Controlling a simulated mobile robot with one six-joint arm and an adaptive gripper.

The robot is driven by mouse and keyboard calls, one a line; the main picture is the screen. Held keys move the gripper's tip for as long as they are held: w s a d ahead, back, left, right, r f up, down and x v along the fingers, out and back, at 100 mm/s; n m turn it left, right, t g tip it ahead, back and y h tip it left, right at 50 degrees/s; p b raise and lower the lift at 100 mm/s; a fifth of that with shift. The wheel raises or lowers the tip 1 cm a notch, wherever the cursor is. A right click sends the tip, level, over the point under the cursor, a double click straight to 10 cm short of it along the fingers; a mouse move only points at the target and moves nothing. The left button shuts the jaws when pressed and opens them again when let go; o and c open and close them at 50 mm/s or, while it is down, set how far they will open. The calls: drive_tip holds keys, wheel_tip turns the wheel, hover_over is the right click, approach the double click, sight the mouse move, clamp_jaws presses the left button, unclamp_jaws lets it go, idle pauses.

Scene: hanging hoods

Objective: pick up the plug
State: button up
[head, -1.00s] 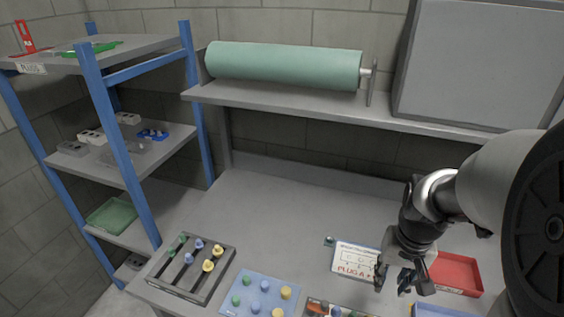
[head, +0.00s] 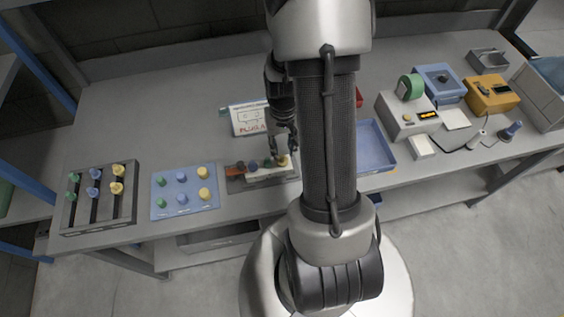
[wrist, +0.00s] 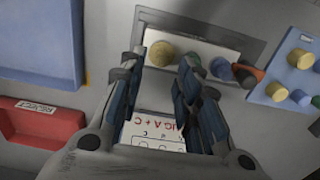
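Several plugs stand in a small tray (head: 233,187) at the table's front edge: a yellow plug (head: 282,160), a green plug (head: 268,163) and a blue plug (head: 253,166), with a dark and orange item beside them. I cannot tell which plug the task means. My gripper (head: 284,146) is above the tray's right end, pointing down. In the wrist view my gripper (wrist: 160,62) is open, with the yellow plug (wrist: 161,54) showing between its fingertips. The green plug (wrist: 193,61) is partly hidden by a finger. I cannot tell whether the fingers touch the yellow plug.
A card (head: 247,119) reading "PLUG A + C" lies behind the tray. A blue board (head: 170,207) with plugs and a dark slotted rack (head: 75,223) stand left. A blue bin (head: 372,150) is right, and a red "REJECT" bin (wrist: 38,128) shows in the wrist view.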

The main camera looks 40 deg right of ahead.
sight(282, 156)
wheel_tip(282, 156, down, 6)
drive_tip(key=shift+a+r+b, duration=0.15)
drive_tip(key=shift+b, duration=0.7)
drive_tip(key=shift+r, duration=0.1)
drive_tip(key=c, duration=0.5)
drive_tip(key=shift+o, duration=0.2)
drive_tip(key=shift+r, duration=0.1)
